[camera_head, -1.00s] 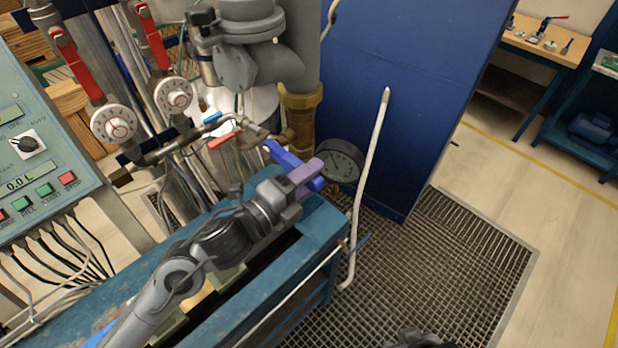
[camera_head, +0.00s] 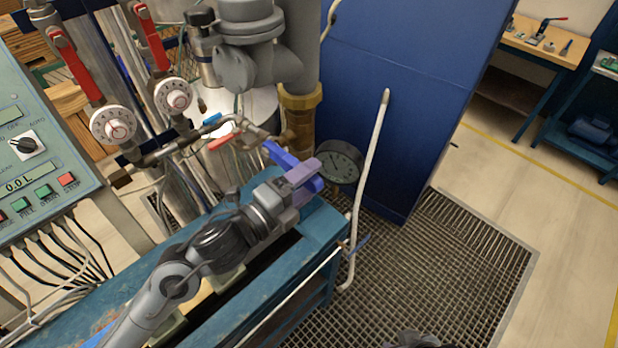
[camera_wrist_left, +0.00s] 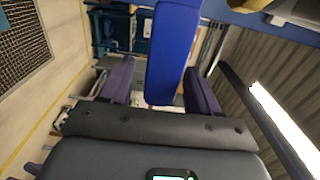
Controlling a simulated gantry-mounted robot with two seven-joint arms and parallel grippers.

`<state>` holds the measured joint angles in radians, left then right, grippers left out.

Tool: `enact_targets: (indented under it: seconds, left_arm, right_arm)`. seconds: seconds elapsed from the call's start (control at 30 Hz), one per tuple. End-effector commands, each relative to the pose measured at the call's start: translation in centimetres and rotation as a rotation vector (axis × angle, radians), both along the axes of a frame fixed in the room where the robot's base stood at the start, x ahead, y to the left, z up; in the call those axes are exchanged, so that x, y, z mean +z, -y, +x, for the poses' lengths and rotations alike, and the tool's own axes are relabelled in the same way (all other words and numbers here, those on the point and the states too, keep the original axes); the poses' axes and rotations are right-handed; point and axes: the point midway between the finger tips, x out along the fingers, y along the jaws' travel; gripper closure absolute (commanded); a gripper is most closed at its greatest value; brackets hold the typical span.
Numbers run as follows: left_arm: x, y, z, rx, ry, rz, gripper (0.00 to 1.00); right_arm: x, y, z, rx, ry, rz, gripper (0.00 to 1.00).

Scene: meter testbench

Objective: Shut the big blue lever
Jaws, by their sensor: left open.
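The big blue lever (camera_head: 277,152) is by the pipework at the far end of the teal bench, partly hidden by my left gripper (camera_head: 306,180). In the left wrist view the lever (camera_wrist_left: 173,45) runs as a broad blue bar between the two purple fingers of my left gripper (camera_wrist_left: 158,80). The fingers stand apart, one on each side of it, with a gap visible on the left side. Whether either finger touches it is not clear. My right gripper's fingers do not show; a dark part at the bottom edge may belong to my right arm.
A round gauge (camera_head: 339,162) sits just right of the lever. Small blue (camera_head: 212,119) and red (camera_head: 222,141) handles and two white dials (camera_head: 113,125) (camera_head: 173,96) are to the left. A blue cabinet (camera_head: 400,90) stands behind. The floor grating (camera_head: 450,260) at right is mostly clear.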

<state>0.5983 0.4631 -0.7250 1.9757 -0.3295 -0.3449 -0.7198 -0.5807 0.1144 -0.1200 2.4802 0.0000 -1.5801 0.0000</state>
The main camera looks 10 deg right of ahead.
Motion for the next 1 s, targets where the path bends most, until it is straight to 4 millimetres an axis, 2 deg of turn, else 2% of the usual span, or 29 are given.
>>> enact_targets:
  seconds: [0.4, 0.6, 1.0]
  left_arm:
    - [-0.3, -5.3, -4.1, 0.001, -0.001, 0.007, 0.38]
    - [-0.2, -7.2, -5.6, 0.001, -0.001, 0.006, 0.38]
    - [-0.1, -8.0, -6.3, 0.000, -0.001, 0.003, 0.38]
  right_arm:
    - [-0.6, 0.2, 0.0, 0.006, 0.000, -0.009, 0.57]
    - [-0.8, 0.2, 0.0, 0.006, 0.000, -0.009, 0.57]
    - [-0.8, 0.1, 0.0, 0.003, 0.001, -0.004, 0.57]
